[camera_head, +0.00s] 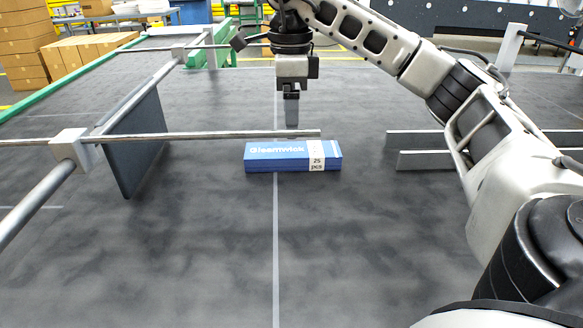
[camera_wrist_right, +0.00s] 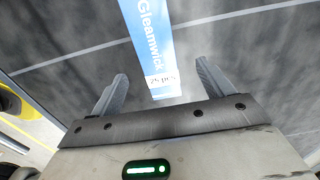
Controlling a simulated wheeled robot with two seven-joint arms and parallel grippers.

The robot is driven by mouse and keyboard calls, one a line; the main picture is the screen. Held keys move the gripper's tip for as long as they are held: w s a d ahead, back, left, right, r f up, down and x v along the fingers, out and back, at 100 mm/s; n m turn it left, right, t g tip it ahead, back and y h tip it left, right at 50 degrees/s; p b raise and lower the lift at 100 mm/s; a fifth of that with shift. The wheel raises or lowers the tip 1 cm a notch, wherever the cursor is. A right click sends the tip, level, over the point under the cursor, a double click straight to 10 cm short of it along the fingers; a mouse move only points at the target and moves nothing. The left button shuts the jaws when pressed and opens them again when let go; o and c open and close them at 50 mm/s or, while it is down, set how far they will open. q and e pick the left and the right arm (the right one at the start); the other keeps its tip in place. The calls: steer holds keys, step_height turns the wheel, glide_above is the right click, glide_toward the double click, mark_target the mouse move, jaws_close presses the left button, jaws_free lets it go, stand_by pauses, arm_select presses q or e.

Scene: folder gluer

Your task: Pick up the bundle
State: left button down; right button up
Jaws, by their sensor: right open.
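The bundle (camera_head: 280,157) is a flat blue stack marked "Gleamwick" with a white "25 pcs" band near its right end. It lies on the dark grey table, across a pale line. My right gripper (camera_head: 291,122) hangs pointing down just behind the bundle in the head view, apart from it. In the right wrist view the bundle (camera_wrist_right: 150,45) runs up between the two fingers of my right gripper (camera_wrist_right: 161,88), which are spread wide and empty. My left gripper is not in view.
A metal rod (camera_head: 220,135) crosses just behind the bundle from the left, near my right gripper. A dark upright plate (camera_head: 135,145) stands at left. Low metal rails (camera_head: 425,158) stand to the right. The table in front of the bundle is clear.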

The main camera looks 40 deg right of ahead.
mark_target(289, 149)
steer(key=shift+s+a+f, duration=0.1)
steer(key=shift+a+f, duration=0.05)
steer(key=shift+f, duration=1.6)
steer(key=shift+s+a+f, duration=0.1)
steer(key=shift+a+f, duration=0.05)
steer(key=shift+f, duration=1.6)
steer(key=shift+w, duration=0.1)
steer(key=c, duration=1.1)
